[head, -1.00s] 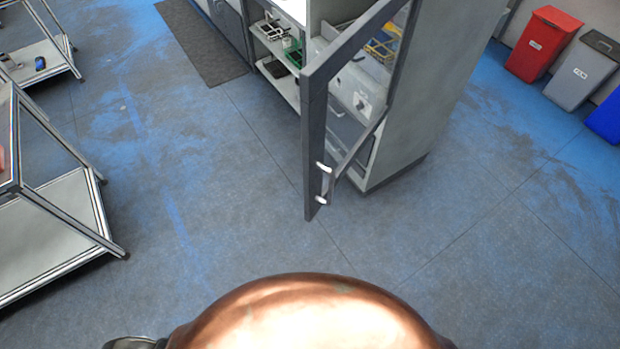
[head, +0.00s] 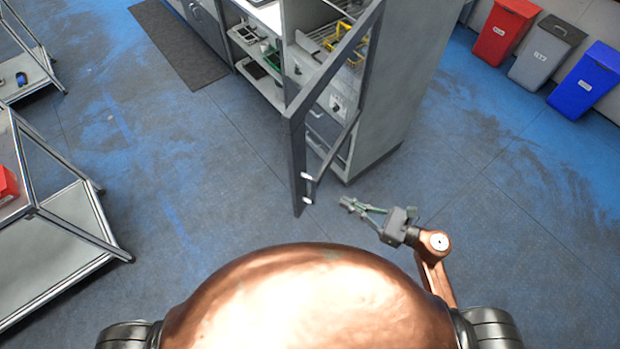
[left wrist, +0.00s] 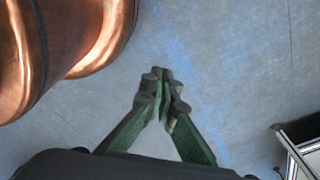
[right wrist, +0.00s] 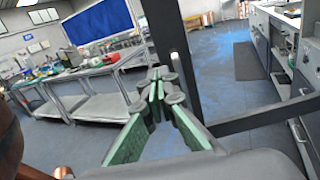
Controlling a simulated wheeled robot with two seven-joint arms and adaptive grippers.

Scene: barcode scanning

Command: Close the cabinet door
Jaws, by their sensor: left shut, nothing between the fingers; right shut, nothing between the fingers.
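The cabinet (head: 395,100) stands right of centre in the head view. Its dark-framed glass door (head: 297,150) stands open, with its free edge toward me. A handle with pale ends (head: 307,200) is low on that edge. My right gripper (head: 347,204) is shut and empty, a little right of the handle and apart from it in the picture. In the right wrist view a dark upright frame (right wrist: 173,45), apparently the door's, rises just beyond the right fingertips (right wrist: 163,74); contact cannot be told. My left gripper (left wrist: 163,74) is shut and empty above bare floor.
Metal tables (head: 70,225) stand at the left. Red (head: 505,30), grey (head: 546,53) and blue bins (head: 584,80) stand at the upper right. A dark mat (head: 178,45) lies left of the cabinet. The floor around the door's free edge is clear.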

